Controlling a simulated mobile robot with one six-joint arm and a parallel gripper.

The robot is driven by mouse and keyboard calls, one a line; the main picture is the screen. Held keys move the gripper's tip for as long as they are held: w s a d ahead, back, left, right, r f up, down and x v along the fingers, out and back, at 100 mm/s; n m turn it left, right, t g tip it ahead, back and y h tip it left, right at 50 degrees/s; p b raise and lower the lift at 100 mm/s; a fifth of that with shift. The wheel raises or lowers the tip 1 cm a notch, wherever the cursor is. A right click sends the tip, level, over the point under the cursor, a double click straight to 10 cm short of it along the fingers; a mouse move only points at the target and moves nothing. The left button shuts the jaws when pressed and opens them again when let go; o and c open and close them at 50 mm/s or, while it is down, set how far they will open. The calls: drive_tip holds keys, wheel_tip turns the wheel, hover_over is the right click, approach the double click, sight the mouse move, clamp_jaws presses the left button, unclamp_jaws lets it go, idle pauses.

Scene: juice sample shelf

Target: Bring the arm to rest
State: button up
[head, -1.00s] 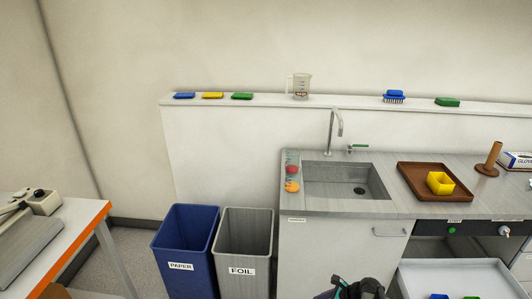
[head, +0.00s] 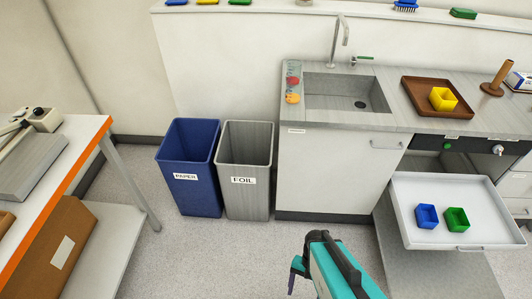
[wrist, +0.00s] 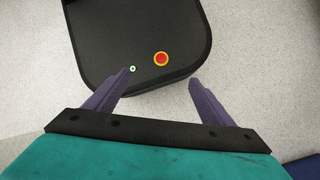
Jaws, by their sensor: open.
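My gripper (wrist: 161,77) is open and empty in the wrist view. Its two purple fingers stand apart above the dark top of my own base, which carries a red and yellow button. In the head view my teal and black arm (head: 338,268) is folded low at the bottom middle, in front of the sink cabinet and over the floor. Only a small part of the gripper shows there, and its fingertips are mostly hidden.
Blue paper bin (head: 190,195) and grey foil bin (head: 245,190) stand left of the sink (head: 345,95). An open drawer (head: 415,195) holds a blue box (head: 426,216) and a green box (head: 456,219). A table (head: 85,150) is at left. Floor between is clear.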

drive_tip(key=shift+s+d+r+n+h, duration=0.15)
drive_tip(key=shift+d+n, duration=0.3)
drive_tip(key=shift+n, duration=0.5)
drive_tip(key=shift+s+d+n+h, duration=0.1)
drive_tip(key=shift+d+n+h, duration=0.3)
drive_tip(key=shift+n, duration=0.6)
drive_tip(key=shift+s+d+r+n+h, duration=0.1)
drive_tip(key=shift+d+n, duration=0.45)
drive_tip(key=shift+n, duration=0.4)
